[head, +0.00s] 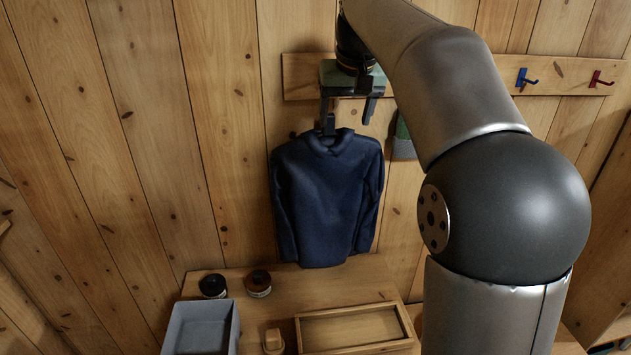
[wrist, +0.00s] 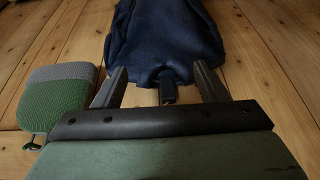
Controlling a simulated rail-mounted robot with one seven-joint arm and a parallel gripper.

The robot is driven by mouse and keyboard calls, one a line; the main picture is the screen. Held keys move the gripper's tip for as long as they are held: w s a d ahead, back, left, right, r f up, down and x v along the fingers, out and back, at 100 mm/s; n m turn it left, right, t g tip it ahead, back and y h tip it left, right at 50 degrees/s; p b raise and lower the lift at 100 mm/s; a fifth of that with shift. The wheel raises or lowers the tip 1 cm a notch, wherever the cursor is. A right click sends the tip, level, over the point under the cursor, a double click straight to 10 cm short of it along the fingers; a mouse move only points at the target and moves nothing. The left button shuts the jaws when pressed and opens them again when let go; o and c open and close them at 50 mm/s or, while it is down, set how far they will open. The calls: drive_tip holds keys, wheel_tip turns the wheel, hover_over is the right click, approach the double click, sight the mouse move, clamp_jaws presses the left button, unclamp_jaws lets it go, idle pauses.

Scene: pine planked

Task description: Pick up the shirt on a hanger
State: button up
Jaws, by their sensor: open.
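A dark navy long-sleeved shirt (head: 325,195) hangs against the plank wall, below the peg rail. In the wrist view the shirt (wrist: 165,35) lies straight ahead of the fingers. The dark top of its hanger (wrist: 167,92) sticks out at the collar, between the two fingers. My gripper (head: 348,118) is just above the collar in the head view. In the wrist view my gripper (wrist: 163,78) is open, one finger on each side of the hanger top, with gaps on both sides. The hanger's hook and its peg are not clearly visible.
A green and grey knitted item (wrist: 62,97) hangs close beside the left finger in the wrist view. The peg rail (head: 440,84) bears a blue hook (head: 526,78) and a red hook (head: 600,79). Below are a grey bin (head: 233,325), two jars and a wooden tray (head: 402,318).

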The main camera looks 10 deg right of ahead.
drive_tip(key=w+r+t+p, duration=0.1)
drive_tip(key=w+r+p, duration=0.15)
drive_tip(key=r, duration=0.45)
drive_tip(key=w+r+t+p, duration=0.1)
drive_tip(key=w+r, duration=0.3)
drive_tip(key=r, duration=0.3)
drive_tip(key=shift+s+a+f+b+x, duration=0.1)
drive_tip(key=shift+b+x, duration=0.25)
drive_tip(key=shift+x, duration=2.55)
drive_tip(key=shift+s+a+f+b+x, duration=0.15)
drive_tip(key=shift+b+x, duration=0.15)
drive_tip(key=shift+x, duration=2.55)
drive_tip(key=shift+s+a+r+b+x, duration=0.1)
drive_tip(key=shift+b+x, duration=0.25)
drive_tip(key=shift+x, duration=2.55)
drive_tip(key=c, duration=1.3)
clamp_jaws()
